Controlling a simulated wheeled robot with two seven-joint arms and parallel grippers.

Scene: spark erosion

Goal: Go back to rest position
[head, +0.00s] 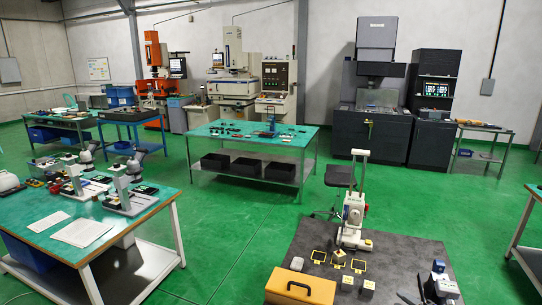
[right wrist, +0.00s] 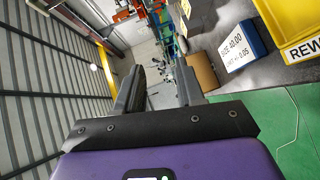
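My right gripper (right wrist: 158,88) shows in the right wrist view with its two dark fingers apart. No object shows between them, only the distant room behind. The purple body of the gripper fills the bottom of that view. The left gripper is not in view.
A dark worktable (head: 300,240) at the lower right bears a yellow case (head: 300,287), a white instrument (head: 353,215) and several small blocks. The right wrist view shows a yellow bin (right wrist: 285,25) and a size label (right wrist: 233,44). Green floor (head: 235,225) left of the table is clear.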

